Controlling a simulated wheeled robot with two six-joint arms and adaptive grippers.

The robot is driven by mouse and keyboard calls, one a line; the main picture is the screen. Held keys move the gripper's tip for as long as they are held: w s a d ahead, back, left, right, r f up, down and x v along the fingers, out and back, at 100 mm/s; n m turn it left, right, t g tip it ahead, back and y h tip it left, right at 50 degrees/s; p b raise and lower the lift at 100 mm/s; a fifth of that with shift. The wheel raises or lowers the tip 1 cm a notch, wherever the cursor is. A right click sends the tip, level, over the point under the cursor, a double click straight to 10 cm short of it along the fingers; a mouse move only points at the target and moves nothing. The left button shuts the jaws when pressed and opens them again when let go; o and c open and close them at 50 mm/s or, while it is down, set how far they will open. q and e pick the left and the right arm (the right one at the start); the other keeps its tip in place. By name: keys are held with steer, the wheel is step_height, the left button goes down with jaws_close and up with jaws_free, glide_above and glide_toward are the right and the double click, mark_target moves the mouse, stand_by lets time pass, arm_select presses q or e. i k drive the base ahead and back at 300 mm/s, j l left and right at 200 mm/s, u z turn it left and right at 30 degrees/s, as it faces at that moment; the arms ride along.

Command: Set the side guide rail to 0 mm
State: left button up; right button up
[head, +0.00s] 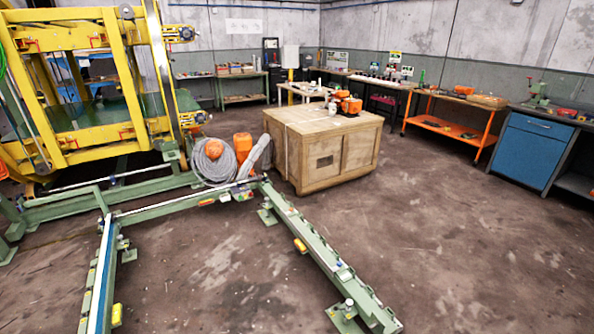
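Green rails stand low on the floor in front of a yellow ring machine (125,60). One rail with a pale strip (100,275) runs toward me at the lower left. Another rail (315,246) runs diagonally to the lower right, on feet. A cross rail (165,207) joins them at the far end. A yellow part (300,245) sits beside the right rail, and another yellow part (117,315) beside the left one. I cannot tell which rail is the side guide rail, and no millimetre scale is readable. Neither of my grippers is in view.
A wooden crate (345,160) with orange tools on top stands behind the right rail. A grey hose coil (212,163) and an orange container (242,148) stand left of it. Benches and a blue cabinet (527,150) line the walls. The floor at the right is clear.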

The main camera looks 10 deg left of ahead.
mark_target(330, 270)
steer(key=i+l+u, duration=0.25)
steer(key=i+j, duration=0.15)
steer(key=i, duration=0.3)
steer(key=i+j+z, duration=0.1)
steer(key=i, duration=0.4)
steer(key=i+j, duration=0.3)
steer(key=i, duration=0.15)
steer(key=i+j+z, duration=0.15)
steer(key=i, duration=0.3)
steer(key=i+j, duration=0.3)
steer(key=i, duration=0.15)
